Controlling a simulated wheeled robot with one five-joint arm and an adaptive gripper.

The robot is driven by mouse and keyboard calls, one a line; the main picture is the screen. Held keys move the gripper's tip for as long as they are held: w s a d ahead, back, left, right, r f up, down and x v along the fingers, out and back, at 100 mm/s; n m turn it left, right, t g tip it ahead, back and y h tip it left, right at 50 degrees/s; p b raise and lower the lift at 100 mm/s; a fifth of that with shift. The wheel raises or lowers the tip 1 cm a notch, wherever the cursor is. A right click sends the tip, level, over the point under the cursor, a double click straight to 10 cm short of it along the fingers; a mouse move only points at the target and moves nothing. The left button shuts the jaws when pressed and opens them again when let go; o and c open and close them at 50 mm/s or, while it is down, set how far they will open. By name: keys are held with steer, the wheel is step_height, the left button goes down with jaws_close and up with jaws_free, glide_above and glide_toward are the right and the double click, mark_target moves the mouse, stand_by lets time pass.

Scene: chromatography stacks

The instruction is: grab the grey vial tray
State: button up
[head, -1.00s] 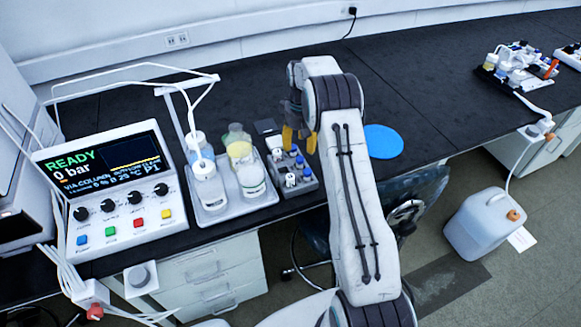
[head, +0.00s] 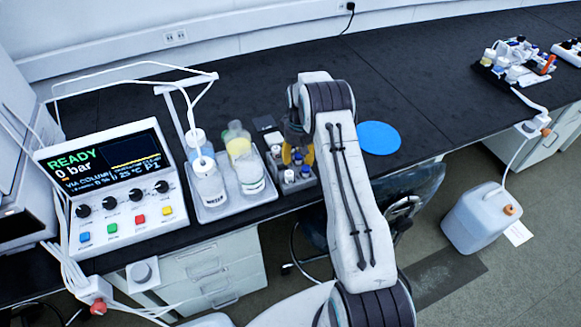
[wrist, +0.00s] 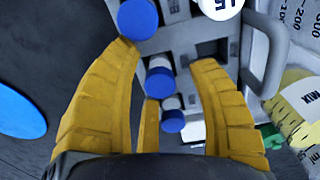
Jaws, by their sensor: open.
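The grey vial tray (head: 276,165) stands on the black bench, just right of the bottle tray, and holds several vials with blue or white caps. In the wrist view the tray (wrist: 205,30) fills the upper middle, with a raised handle (wrist: 268,62) on its right side. My gripper (head: 298,155) is over the tray's right part, its yellow fingers pointing down among the vials. In the wrist view my gripper (wrist: 165,70) is open, with fingers on both sides of a blue-capped vial (wrist: 160,82). Whether the fingers touch the tray is unclear. My arm hides part of the tray.
A grey tray of bottles (head: 238,208) stands close left of the vial tray. A control box (head: 112,195) is further left. A flat blue disc (head: 379,138) lies to the right. The bench behind is clear.

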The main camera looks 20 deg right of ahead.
jaws_close()
stand_by(0.4)
steer(key=shift+r, duration=0.1)
